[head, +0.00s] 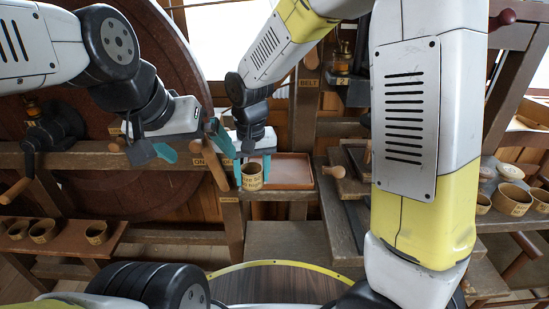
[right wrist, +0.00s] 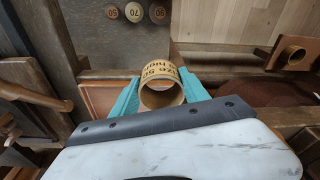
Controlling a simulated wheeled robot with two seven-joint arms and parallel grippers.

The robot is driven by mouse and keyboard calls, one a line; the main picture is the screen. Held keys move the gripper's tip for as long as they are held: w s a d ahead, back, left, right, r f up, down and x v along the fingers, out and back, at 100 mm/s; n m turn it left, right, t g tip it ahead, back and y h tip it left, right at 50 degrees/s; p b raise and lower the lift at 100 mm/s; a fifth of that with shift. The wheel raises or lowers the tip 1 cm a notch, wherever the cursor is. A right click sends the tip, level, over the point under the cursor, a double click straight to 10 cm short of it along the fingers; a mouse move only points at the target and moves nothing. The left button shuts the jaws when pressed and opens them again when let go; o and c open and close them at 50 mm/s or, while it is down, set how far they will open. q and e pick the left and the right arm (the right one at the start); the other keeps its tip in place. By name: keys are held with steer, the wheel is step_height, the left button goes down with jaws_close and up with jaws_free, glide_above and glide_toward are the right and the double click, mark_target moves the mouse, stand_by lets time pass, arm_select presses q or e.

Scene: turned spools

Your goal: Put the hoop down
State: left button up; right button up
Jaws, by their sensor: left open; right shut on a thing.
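The hoop (head: 251,178) is a short tan ring with dark lettering. My right gripper (head: 252,168) is shut on it, with a teal finger on each side. In the right wrist view the hoop (right wrist: 161,92) sits between the teal fingertips, and I look into its open end. In the head view it shows in front of the left end of a shallow reddish-brown tray (head: 290,172). I cannot tell whether it touches anything beneath. My left gripper (head: 190,146) is open and empty, to the left of the right gripper, near the wooden rail.
Several similar rings stand on a low shelf (head: 70,240) at the left, and more rings and bowls (head: 512,198) are at the right. Numbered discs (right wrist: 133,12) lie on a dark surface in the right wrist view. A large round wooden wheel stands behind my left arm.

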steer(key=s+d, duration=0.3)
steer(key=d, duration=0.3)
glide_above(278, 171)
steer(key=shift+s+d+f, duration=0.1)
steer(key=shift+d+f, duration=0.05)
steer(key=shift+f, duration=0.7)
steer(key=shift+s+f, duration=0.1)
steer(key=shift+f, duration=1.6)
steer(key=shift+f, duration=0.15)
steer(key=o, duration=1.3)
steer(key=shift+c, duration=0.2)
